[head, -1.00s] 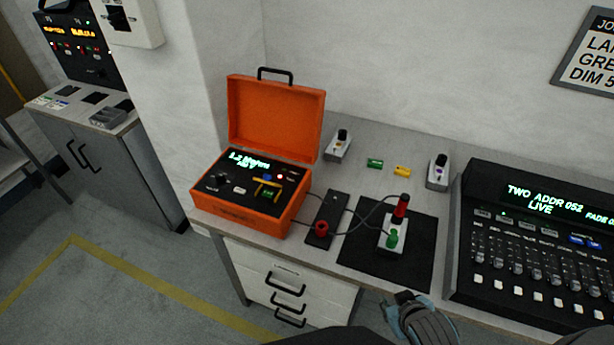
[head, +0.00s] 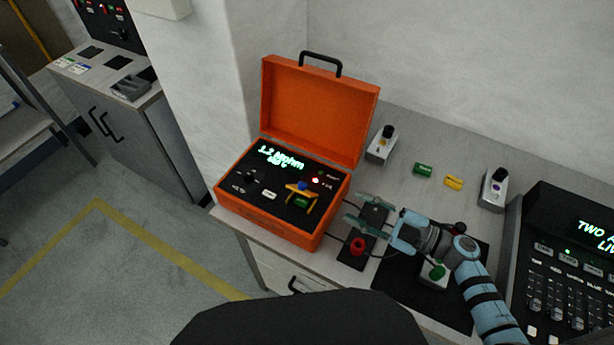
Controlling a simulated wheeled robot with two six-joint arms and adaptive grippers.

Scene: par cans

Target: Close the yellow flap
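The yellow flap (head: 313,203) is a small bracket-like piece on the black panel of the open orange case (head: 266,226). It appears raised, with a blue button (head: 302,186) and a green part (head: 301,203) beside it. Its exact angle is too small to tell. My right gripper (head: 353,208) is just right of the case, its two fingers spread and pointing left toward the panel. Nothing is between the fingers, and it is apart from the flap. My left gripper is not in view.
The case lid (head: 318,110) stands open at the back. A black mat (head: 400,285) and a lighting console (head: 570,265) are to the right. Green (head: 423,169) and yellow (head: 453,182) blocks lie behind.

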